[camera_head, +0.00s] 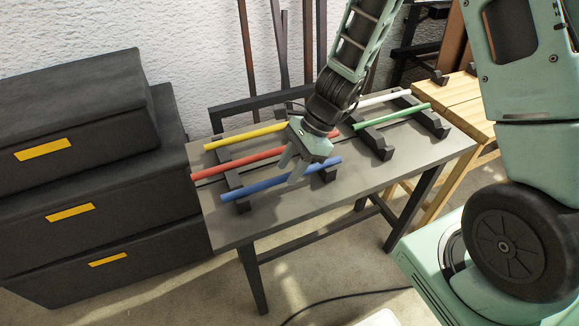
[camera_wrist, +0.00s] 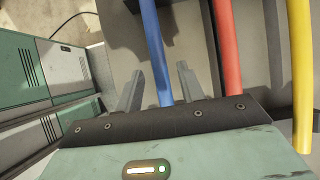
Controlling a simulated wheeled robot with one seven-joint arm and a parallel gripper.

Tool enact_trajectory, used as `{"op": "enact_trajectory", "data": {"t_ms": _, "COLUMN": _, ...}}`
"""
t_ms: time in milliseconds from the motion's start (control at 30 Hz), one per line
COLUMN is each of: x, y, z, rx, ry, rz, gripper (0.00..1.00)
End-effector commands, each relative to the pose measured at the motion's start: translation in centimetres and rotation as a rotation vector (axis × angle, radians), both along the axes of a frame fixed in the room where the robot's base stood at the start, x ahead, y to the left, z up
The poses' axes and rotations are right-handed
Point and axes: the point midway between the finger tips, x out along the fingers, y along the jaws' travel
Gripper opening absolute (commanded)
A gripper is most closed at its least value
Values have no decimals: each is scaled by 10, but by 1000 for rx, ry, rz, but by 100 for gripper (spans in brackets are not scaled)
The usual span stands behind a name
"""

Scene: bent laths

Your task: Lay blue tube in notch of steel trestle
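The blue tube (camera_head: 260,186) lies across dark notched bars (camera_head: 236,183) at the front left of the grey table, in front of the red tube. My gripper (camera_head: 291,167) is over the right half of the blue tube. In the wrist view the fingers (camera_wrist: 160,85) are open, one on each side of the blue tube (camera_wrist: 152,40), with gaps between. I cannot tell how far above it the fingertips are.
A red tube (camera_head: 240,162) and a yellow tube (camera_head: 240,136) lie behind the blue tube. A green tube (camera_head: 393,115) and a white tube (camera_head: 385,98) lie on dark bars at the right. Black boxes (camera_head: 60,170) stand left of the table (camera_head: 290,212). Its front strip is clear.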

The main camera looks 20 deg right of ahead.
Motion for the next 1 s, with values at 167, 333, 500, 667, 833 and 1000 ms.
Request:
{"op": "enact_trajectory", "data": {"t_ms": 167, "x": 1, "y": -19, "z": 35, "rx": -2, "ry": -6, "rz": -1, "gripper": 39}}
{"op": "enact_trajectory", "data": {"t_ms": 333, "x": 1, "y": -37, "z": 66, "rx": -1, "ry": -5, "rz": -2, "gripper": 39}}
{"op": "enact_trajectory", "data": {"t_ms": 500, "x": 1, "y": -50, "z": 88, "rx": -1, "ry": -4, "rz": -1, "gripper": 39}}
{"op": "enact_trajectory", "data": {"t_ms": 667, "x": -1, "y": -52, "z": 99, "rx": -3, "ry": -8, "rz": 21, "gripper": 39}}
{"op": "enact_trajectory", "data": {"t_ms": 833, "x": -41, "y": -3, "z": 125, "rx": -47, "ry": -135, "rz": 439, "gripper": 39}}
{"op": "enact_trajectory", "data": {"t_ms": 1000, "x": -123, "y": 52, "z": 157, "rx": -133, "ry": -380, "rz": 1239, "gripper": 39}}
